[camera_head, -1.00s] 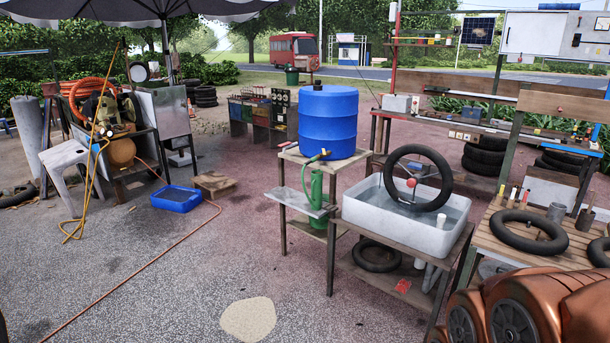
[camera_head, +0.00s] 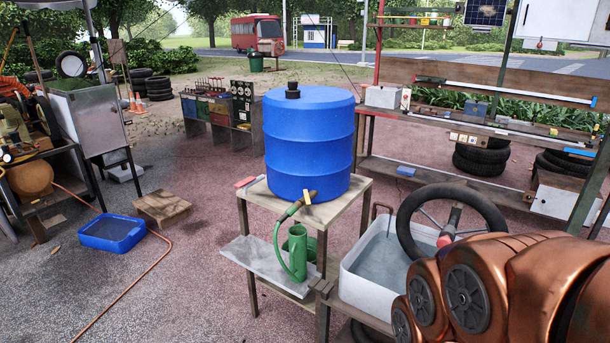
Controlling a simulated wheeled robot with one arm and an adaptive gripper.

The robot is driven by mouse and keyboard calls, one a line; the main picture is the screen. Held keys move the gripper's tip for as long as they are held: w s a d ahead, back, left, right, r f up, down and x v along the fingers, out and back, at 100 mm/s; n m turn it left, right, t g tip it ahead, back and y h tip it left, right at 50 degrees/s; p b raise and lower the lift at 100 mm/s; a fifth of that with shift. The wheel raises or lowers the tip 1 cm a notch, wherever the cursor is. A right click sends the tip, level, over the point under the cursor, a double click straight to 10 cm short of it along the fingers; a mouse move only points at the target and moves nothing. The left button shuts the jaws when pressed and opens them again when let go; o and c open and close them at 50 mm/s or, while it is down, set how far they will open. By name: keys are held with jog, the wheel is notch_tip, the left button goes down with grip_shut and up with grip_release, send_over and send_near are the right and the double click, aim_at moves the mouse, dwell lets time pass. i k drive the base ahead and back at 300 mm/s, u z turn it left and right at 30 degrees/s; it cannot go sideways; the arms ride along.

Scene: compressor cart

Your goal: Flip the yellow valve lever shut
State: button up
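The yellow valve lever (camera_head: 307,197) is small and shows at the brass-coloured tap (camera_head: 312,194) low on the front of the blue barrel (camera_head: 308,150). It looks upright across the tap, but its exact angle is hard to tell. A green hose (camera_head: 279,240) curves down from the tap towards a green can (camera_head: 298,246), which stands on a grey shelf below. My copper-coloured arm fills the lower right. My gripper is not in view, and nothing is seen touching the lever.
The barrel stands on a wooden stand (camera_head: 345,195). A blue basin (camera_head: 112,233) and a wooden crate (camera_head: 163,208) lie left.

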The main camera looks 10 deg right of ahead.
aim_at(306, 191)
jog(key=i, duration=0.65)
jog(key=z, duration=0.7)
jog(key=i, duration=0.6)
jog(key=u, duration=2.35)
